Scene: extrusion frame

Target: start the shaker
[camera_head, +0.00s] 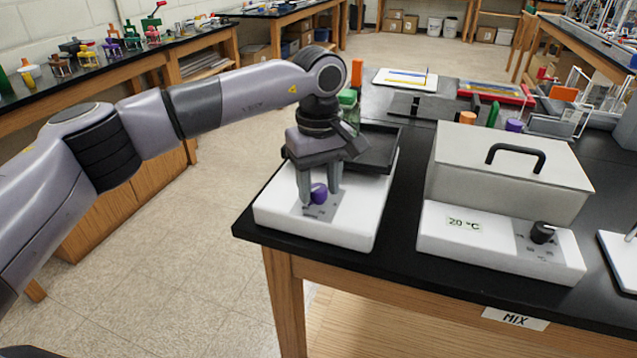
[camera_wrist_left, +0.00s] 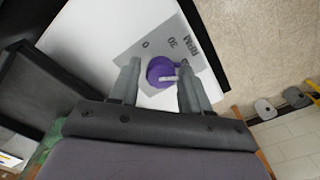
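The shaker (camera_head: 345,232) is a white box with a dark tray platform (camera_head: 378,150) on top, at the near left corner of the black bench. Its purple knob (camera_head: 319,194) sits on a grey panel with markings. In the left wrist view the knob (camera_wrist_left: 160,72) shows a pale pointer mark, and the panel (camera_wrist_left: 140,47) reads 0, 30 and RPM. My left gripper (camera_head: 319,198) points down over the panel, its fingers on either side of the knob. In the wrist view the fingers (camera_wrist_left: 157,85) stand apart with small gaps beside the knob. My right gripper is not in view.
A white water bath (camera_head: 510,170) with a black handle, a dark knob and a "20 °C" label stands to the right. A green-capped bottle (camera_head: 348,97) is behind the arm. Bare bench separates shaker and bath.

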